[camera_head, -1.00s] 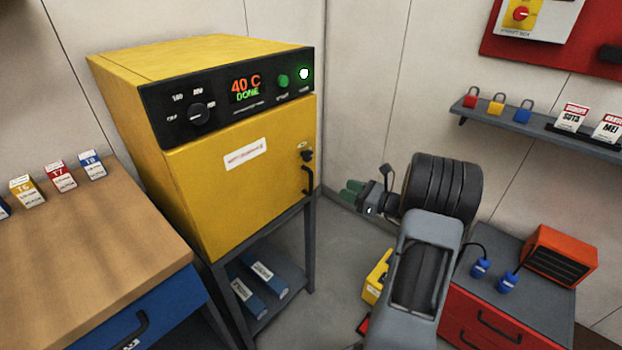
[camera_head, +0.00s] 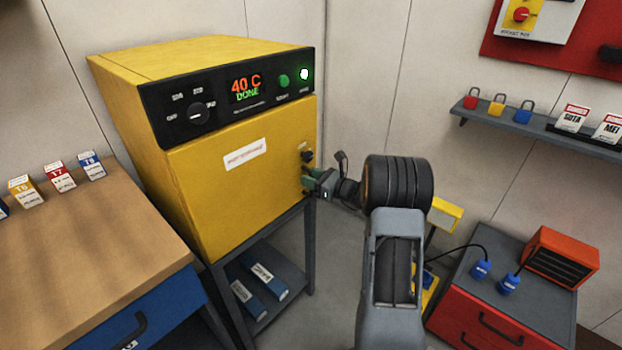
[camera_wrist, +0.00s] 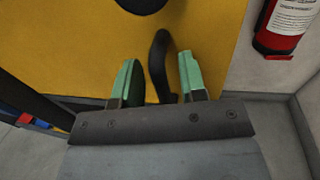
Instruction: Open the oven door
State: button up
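The yellow oven (camera_head: 200,150) stands on a grey stand, and its front door (camera_head: 225,190) is closed. Its display reads 40 C DONE. The black door handle (camera_wrist: 160,65) lies between the two green fingers of my gripper (camera_wrist: 157,80) in the wrist view. The fingers are apart, with a gap on both sides of the handle. In the head view my gripper (camera_head: 312,180) is at the door's right edge and hides most of the handle. A dark latch knob (camera_head: 306,155) sits just above; a dark round part (camera_wrist: 142,3) shows at the wrist view's top.
A wooden-topped bench (camera_head: 90,240) stands at the left. A red drawer cabinet (camera_head: 500,310) with an orange box (camera_head: 560,258) is at the right. A fire extinguisher (camera_wrist: 285,25) is right of the oven. Grey floor (camera_head: 335,270) lies open between oven and cabinet.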

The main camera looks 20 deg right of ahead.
grip_shut()
dwell(0.4)
jog(key=shift+a, duration=0.1)
